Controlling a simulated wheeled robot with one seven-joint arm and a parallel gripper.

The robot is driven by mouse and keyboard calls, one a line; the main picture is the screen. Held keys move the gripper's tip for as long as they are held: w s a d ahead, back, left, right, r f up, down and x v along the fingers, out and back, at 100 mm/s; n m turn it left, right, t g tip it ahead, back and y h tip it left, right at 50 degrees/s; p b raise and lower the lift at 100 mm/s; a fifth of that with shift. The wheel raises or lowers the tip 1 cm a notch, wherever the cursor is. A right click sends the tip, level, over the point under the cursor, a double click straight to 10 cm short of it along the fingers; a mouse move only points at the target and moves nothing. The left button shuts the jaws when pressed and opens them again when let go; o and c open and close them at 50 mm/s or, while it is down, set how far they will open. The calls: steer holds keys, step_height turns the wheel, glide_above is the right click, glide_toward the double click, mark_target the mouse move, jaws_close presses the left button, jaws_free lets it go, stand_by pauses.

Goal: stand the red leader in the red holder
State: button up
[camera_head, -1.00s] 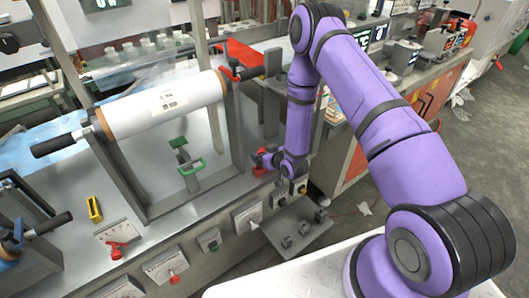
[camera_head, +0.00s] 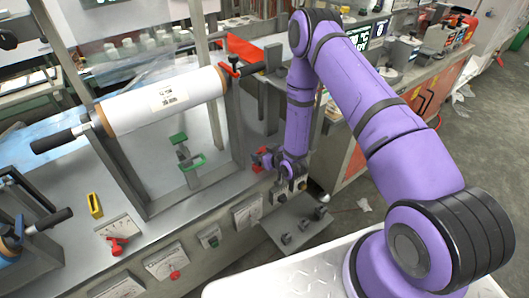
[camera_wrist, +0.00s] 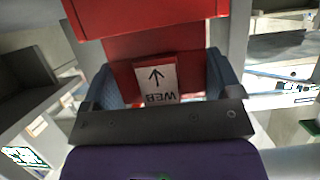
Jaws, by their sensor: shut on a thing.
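My gripper (camera_wrist: 162,88) is shut on the red leader (camera_wrist: 125,68), a dark red plate with a white label reading WEB and an arrow. Its blue-grey finger pads press on both sides of the plate. A wider, brighter red block (camera_wrist: 150,14) crosses the top of the wrist view, at the plate's far end. I cannot tell whether it is part of the leader or the red holder. In the head view, my gripper (camera_head: 267,158) is low beside the right post of the roll frame, with red showing at its fingers. My wrist hides part of this spot.
A white roll (camera_head: 140,107) on a bar lies left of my gripper. A green-framed stand (camera_head: 190,163) is on the metal bench between them. A red tray-like piece (camera_head: 243,50) lies behind the frame. A small grey shelf (camera_head: 275,238) juts out below.

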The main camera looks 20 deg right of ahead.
steer(key=shift+f, duration=0.45)
steer(key=o, duration=0.7)
steer(key=shift+o, duration=0.2)
steer(key=v, duration=1)
steer(key=shift+s+r, duration=0.2)
steer(key=shift+s, duration=0.15)
steer(key=shift+d, duration=0.1)
